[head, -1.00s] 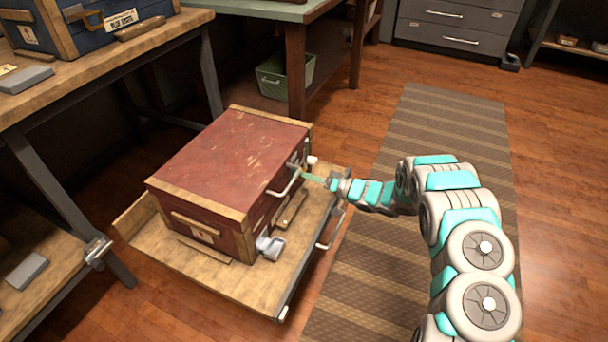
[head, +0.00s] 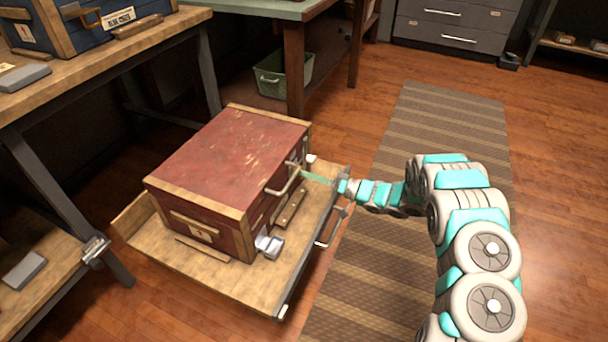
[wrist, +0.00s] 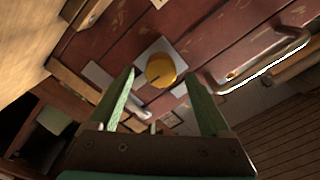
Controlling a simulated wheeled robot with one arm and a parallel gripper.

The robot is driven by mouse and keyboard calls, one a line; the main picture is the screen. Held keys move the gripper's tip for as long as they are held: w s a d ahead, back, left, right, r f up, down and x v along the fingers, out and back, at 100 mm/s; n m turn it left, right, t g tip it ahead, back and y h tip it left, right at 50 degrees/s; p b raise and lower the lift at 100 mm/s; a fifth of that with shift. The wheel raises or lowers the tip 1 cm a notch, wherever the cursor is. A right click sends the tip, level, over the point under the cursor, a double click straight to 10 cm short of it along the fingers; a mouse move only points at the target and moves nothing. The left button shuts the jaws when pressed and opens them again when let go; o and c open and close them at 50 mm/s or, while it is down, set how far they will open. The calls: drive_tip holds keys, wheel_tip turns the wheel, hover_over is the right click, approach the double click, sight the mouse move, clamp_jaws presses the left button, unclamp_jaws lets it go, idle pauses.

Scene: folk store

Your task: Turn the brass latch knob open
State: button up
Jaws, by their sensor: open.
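The brass latch knob (wrist: 160,70) is a round yellow disc with a dark slot line, on a pale square plate (wrist: 174,50) on the red chest's front. In the wrist view it lies just beyond and between the two green fingertips of my gripper (wrist: 160,82). The fingers are apart and no contact with the knob shows. In the head view my gripper (head: 318,179) reaches the right side of the red chest (head: 232,150) near its metal handle (head: 284,182); the knob cannot be made out there. The handle also shows in the wrist view (wrist: 262,66), right of the knob.
The chest stands on a wooden platform (head: 255,295) with a metal handle at its right edge. A wooden workbench (head: 110,75) with a blue chest (head: 95,28) is on the left. A green bin (head: 284,76) sits behind. A striped mat (head: 440,125) covers floor at right.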

drive_tip(key=v, duration=0.5)
drive_tip(key=shift+b, duration=0.3)
idle(0.4)
